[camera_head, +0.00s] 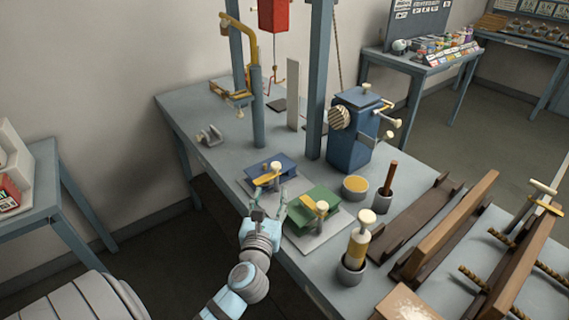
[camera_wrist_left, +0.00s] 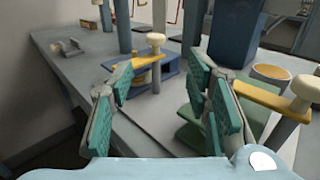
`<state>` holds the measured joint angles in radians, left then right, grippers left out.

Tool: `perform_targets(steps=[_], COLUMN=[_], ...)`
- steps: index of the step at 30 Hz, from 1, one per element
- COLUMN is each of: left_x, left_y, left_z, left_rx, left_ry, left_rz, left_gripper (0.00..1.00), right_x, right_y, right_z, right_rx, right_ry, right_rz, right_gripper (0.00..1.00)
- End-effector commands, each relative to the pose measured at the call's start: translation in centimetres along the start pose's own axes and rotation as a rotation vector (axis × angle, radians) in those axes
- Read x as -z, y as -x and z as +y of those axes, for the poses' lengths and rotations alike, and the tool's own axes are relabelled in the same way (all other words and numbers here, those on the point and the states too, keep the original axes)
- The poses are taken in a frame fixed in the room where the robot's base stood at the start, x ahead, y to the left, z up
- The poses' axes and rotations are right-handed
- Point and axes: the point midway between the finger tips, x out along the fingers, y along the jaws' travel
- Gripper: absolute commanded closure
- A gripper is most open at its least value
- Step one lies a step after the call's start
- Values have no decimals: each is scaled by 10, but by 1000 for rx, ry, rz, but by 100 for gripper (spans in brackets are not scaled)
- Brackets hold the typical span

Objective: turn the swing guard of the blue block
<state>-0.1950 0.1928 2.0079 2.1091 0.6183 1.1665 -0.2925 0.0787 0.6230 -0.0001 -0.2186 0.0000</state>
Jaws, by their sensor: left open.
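The blue block (camera_head: 287,163) sits on a pale plate on the grey-blue bench. Its yellow swing guard (camera_head: 265,179) lies across its top beside a cream-knobbed post (camera_head: 275,167). In the left wrist view the blue block (camera_wrist_left: 170,67), its guard (camera_wrist_left: 138,62) and its knob (camera_wrist_left: 155,40) show ahead, between and beyond my fingers. My left gripper (camera_head: 269,203) is open and empty. It is on the near side of the blue block, apart from the guard as far as I see. My right gripper is not in view.
A green block (camera_head: 318,194) with its own yellow guard (camera_head: 308,202) stands close right of my left gripper. Behind stand blue posts (camera_head: 319,80) and a blue machine (camera_head: 350,150). A yellow-topped cup (camera_head: 355,185) and pestle pots are to the right. The bench's left part is mostly clear.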

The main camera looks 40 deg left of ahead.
Motion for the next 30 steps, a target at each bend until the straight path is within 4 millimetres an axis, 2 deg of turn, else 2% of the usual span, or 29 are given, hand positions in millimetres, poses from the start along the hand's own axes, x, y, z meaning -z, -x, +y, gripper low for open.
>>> perform_targets(steps=[7, 12, 15, 19, 26, 30], left_x=[-1, 0, 0, 0, -1, -1], left_y=[-64, -105, -120, -130, -131, -131], left_z=[2, 2, 1, 1, 0, 0], left_rx=[-5, -4, -2, -1, 0, 0], left_ry=[-7, -7, -8, -8, -9, -9], left_rz=[-4, -2, -2, -1, -1, -1], left_gripper=[56, 56, 56, 56, 56, 75], right_x=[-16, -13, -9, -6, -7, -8], right_y=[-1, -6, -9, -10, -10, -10], right_z=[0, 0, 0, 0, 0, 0], right_rx=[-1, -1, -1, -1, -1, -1], right_ry=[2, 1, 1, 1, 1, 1], right_rz=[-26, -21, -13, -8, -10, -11], right_gripper=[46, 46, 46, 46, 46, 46])
